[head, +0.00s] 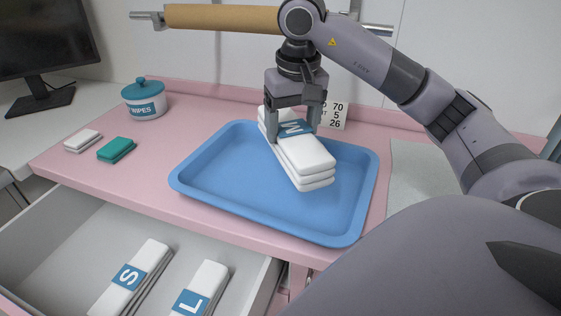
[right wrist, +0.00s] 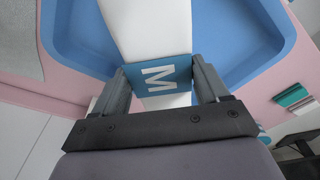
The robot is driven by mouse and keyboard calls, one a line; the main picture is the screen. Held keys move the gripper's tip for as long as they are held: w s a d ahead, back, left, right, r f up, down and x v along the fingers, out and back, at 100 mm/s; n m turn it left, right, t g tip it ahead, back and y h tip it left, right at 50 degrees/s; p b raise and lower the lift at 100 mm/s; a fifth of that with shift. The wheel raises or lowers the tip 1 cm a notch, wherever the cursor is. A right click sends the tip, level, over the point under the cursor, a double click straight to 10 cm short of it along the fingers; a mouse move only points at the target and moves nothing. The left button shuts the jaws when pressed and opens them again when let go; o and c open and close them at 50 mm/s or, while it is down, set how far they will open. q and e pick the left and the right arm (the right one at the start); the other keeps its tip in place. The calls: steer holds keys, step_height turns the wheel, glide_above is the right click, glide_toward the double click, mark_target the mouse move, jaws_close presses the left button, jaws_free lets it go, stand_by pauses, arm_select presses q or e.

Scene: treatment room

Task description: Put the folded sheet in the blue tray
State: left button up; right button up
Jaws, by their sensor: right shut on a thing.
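A white folded sheet (head: 304,160) with a blue band marked M is in my right gripper (head: 294,128). The gripper is shut on it across the band. The sheet is over the blue tray (head: 215,176) on the pink counter, towards its back right; I cannot tell whether it touches the tray floor. In the right wrist view the sheet (right wrist: 150,28) runs between the fingers of my right gripper (right wrist: 162,88), with the blue tray (right wrist: 225,40) behind it. My left gripper is not in view.
An open drawer below holds folded sheets marked S (head: 152,254) and L (head: 208,275). A wipes jar (head: 144,101), a green pack (head: 116,149) and a white pack (head: 82,140) stand left of the tray. A number card (head: 334,115) stands behind it.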

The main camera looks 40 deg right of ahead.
mark_target(294, 129)
step_height(294, 129, down, 3)
steer(key=shift+s+f, duration=0.1)
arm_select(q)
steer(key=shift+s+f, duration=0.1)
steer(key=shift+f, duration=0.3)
arm_select(e)
steer(key=shift+f, duration=2.4)
steer(key=shift+f+b, duration=0.25)
steer(key=shift+b, duration=0.1)
steer(key=o, duration=1.2)
steer(key=shift+r, duration=0.1)
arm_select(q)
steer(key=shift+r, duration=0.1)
arm_select(e)
steer(key=shift+r, duration=0.1)
